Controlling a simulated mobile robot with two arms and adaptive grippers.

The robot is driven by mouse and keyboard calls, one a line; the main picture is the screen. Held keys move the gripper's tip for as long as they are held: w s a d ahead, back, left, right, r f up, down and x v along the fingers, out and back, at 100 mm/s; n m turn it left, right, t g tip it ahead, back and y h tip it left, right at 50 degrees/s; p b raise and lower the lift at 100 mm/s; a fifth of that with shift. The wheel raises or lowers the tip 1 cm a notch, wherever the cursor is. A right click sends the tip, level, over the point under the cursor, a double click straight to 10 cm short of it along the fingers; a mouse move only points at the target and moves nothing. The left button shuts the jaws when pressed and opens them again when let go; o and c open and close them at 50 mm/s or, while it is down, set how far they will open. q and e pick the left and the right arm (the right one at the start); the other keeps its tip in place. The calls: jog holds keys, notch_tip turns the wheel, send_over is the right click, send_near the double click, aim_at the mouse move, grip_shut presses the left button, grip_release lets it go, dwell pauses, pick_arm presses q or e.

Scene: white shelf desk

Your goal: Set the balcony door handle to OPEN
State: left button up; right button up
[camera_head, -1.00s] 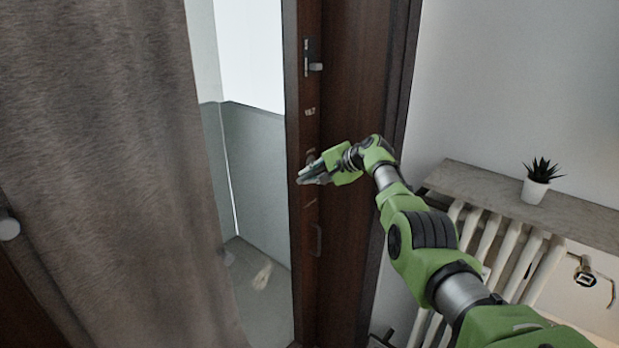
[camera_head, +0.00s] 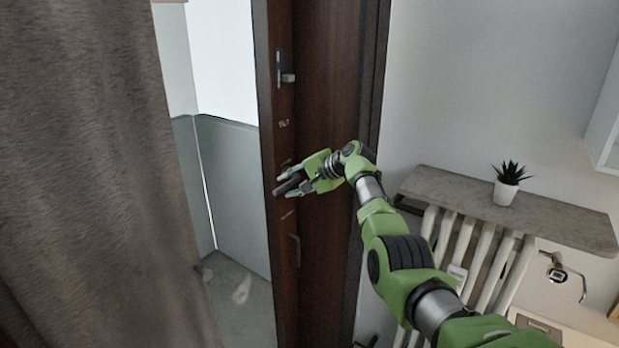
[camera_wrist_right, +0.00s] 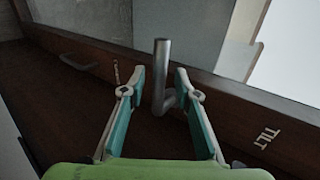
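The balcony door (camera_head: 312,100) is dark brown wood and stands at the middle of the head view. Its grey metal handle (camera_wrist_right: 161,70) stands between the fingers of my right gripper (camera_head: 284,185) in the right wrist view, with a gap on either side. My right gripper is open around the handle, not clamped on it. The TILT label (camera_wrist_right: 268,136) is right of the handle in the wrist view. Another label (camera_wrist_right: 115,73), too small to read surely, is left of it. My left gripper is not in view.
A metal latch (camera_head: 286,70) sits higher on the door, and a small pull (camera_head: 295,250) sits lower. A grey-brown curtain (camera_head: 90,170) hangs at left. A shelf (camera_head: 450,192) with a potted plant (camera_head: 507,188) is above a white radiator (camera_head: 468,250) at right.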

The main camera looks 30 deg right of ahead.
jog(key=v, duration=0.9)
jog(key=shift+s+r, duration=0.2)
jog(key=shift+s, duration=0.15)
jog(key=shift+d, duration=0.1)
